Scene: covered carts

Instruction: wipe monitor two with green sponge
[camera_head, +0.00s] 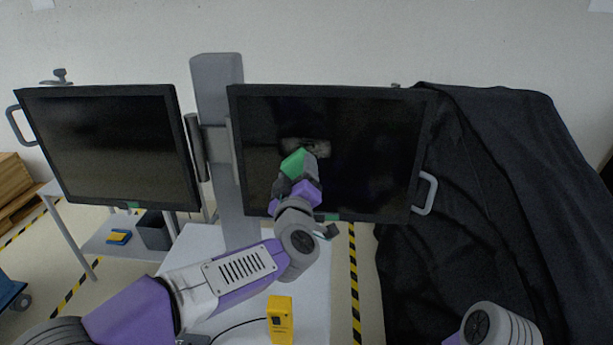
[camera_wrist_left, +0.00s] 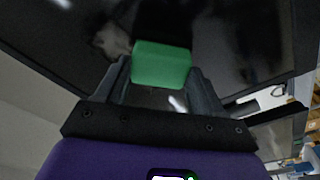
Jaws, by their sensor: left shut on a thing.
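Two dark monitors hang on a grey post. The right monitor (camera_head: 375,150) has a greyish smudge (camera_head: 308,147) left of its middle. The left monitor (camera_head: 110,145) is dark and apart from my arm. My left gripper (camera_head: 299,176) is shut on the green sponge (camera_head: 296,162), in front of the right monitor just below the smudge. In the left wrist view the green sponge (camera_wrist_left: 162,64) sits between the fingers, close to the dark screen. I cannot tell whether it touches the screen. My right gripper is not in view; only part of my right arm shows at the bottom right.
A grey post (camera_head: 219,110) stands between the monitors. A yellow device (camera_head: 280,318) with a cable stands on the white cart top (camera_head: 228,290). A black cloth (camera_head: 480,190) covers something large at the right. A grey handle (camera_head: 428,193) sticks out from the right monitor.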

